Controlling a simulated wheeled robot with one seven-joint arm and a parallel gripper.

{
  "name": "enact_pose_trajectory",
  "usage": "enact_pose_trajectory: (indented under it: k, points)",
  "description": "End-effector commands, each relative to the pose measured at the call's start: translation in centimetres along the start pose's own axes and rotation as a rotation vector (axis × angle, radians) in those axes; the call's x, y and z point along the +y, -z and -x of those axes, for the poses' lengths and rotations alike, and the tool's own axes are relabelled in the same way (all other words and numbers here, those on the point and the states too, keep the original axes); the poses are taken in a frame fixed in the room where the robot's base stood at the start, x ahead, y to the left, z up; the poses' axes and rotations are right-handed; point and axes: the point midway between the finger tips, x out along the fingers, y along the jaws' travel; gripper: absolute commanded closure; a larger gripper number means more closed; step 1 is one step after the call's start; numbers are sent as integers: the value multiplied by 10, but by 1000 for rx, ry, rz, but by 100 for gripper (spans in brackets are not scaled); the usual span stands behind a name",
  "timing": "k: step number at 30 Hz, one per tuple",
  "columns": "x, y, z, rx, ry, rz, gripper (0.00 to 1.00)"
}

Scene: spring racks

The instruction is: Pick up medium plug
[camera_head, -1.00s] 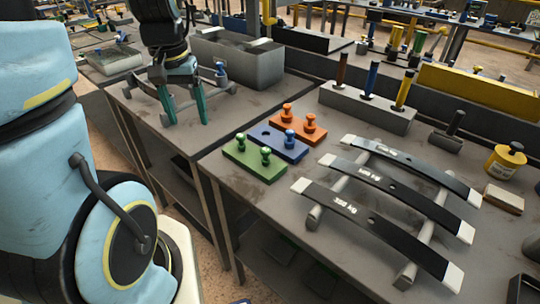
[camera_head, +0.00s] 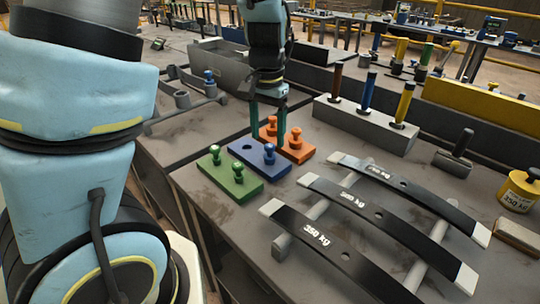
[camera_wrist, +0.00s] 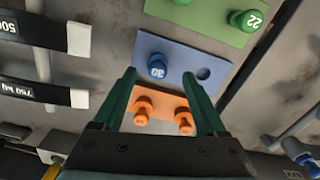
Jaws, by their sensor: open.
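A blue block (camera_head: 262,170) holds one blue plug (camera_head: 269,154) beside an empty hole. In the wrist view the blue plug (camera_wrist: 157,69) bears a number like 30. The orange block (camera_head: 298,152) holds two orange plugs, and the green block (camera_head: 232,186) holds two green plugs. Another blue plug (camera_head: 209,77) stands on the fixture at the left. My gripper (camera_head: 268,140) is open and empty, pointing down over the orange and blue blocks. In the wrist view its green fingers (camera_wrist: 160,76) frame the orange plugs, with the blue plug just beyond the tips.
Leaf springs marked with weights, one 350 kg (camera_head: 318,240), lie across a rack in front. A grey holder (camera_head: 365,125) with brown, blue and yellow handled rods stands behind. A grey bin (camera_head: 215,65) and a yellow weight (camera_head: 518,190) flank the bench.

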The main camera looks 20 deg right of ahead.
Motion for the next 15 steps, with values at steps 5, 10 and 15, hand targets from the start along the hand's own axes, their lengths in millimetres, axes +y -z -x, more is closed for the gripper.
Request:
enact_pose_trajectory:
  k: [5,10,15]
  points:
    - [1,0,-13,-4,0,0,26]
    - [3,2,-38,-5,0,1,26]
    - [4,3,-53,-1,-1,0,26]
